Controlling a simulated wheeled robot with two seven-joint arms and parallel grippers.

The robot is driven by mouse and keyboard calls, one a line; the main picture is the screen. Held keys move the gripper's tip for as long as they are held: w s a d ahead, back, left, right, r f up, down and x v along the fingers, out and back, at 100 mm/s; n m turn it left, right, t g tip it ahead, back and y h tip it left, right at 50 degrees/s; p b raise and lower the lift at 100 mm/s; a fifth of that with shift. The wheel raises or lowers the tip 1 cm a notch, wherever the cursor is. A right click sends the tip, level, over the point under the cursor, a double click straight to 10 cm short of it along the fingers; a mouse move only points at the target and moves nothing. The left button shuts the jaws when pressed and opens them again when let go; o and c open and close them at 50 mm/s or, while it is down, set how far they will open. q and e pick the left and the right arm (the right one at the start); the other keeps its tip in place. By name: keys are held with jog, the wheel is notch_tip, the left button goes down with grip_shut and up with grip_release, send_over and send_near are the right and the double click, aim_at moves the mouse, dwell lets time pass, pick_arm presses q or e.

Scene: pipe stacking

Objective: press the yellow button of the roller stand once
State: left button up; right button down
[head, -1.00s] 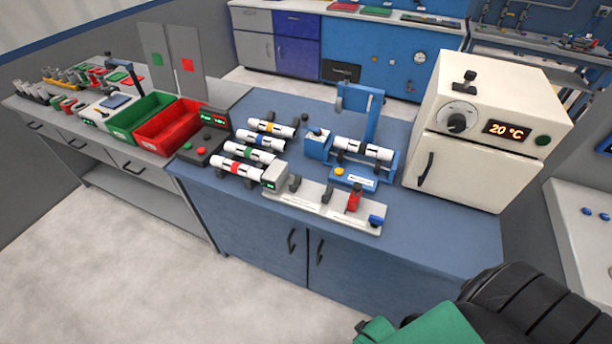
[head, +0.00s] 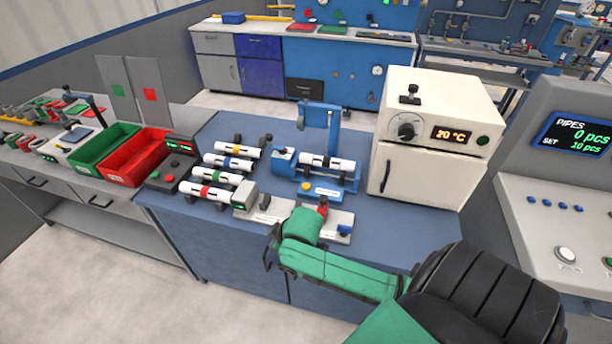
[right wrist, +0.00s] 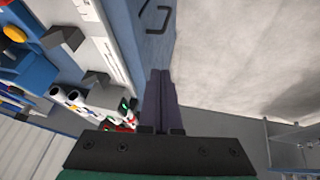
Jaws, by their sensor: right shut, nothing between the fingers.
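The blue roller stand (head: 350,184) stands on the blue workbench, with a white pipe (head: 328,162) with black bands lying on it. Its yellow button (head: 307,186) is at the front left of the stand. The button also shows in the right wrist view (right wrist: 14,33), at the upper left edge. My right gripper (right wrist: 161,74) is shut and empty. It is in front of the bench edge, apart from the button, and my right forearm covers part of the bench front in the head view. My left gripper is not in view.
A grey fixture (head: 250,196) with a red clamp lies between my right arm and the stand. Several banded pipes (head: 205,190) lie left of it. A white oven (head: 435,140) stands right of the stand. Red (head: 130,172) and green bins are at the left.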

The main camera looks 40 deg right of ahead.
jog(key=shift+n+t+h, duration=0.6)
jog(key=shift+t+h, duration=0.1)
jog(key=shift+t, duration=0.1)
jog(key=w+d+r, duration=0.1)
jog(key=w+d, duration=0.2)
jog(key=w+d+r, duration=0.1)
jog(key=w+d, duration=0.2)
jog(key=w+d+r, duration=0.1)
jog(key=w+d, duration=0.2)
jog(key=d, duration=0.1)
jog(key=shift+w+d, duration=0.1)
notch_tip(320, 180, up, 6)
jog(key=m+t+h, duration=0.1)
jog(key=h, duration=0.1)
send_over(308, 187)
jog(key=shift+d, duration=0.15)
notch_tip(308, 187, down, 8)
jog(key=b, duration=0.8)
jog(key=shift+f+b, duration=0.35)
jog(key=shift+f, duration=0.05)
jog(key=shift+f, duration=0.15)
jog(key=shift+f, duration=0.25)
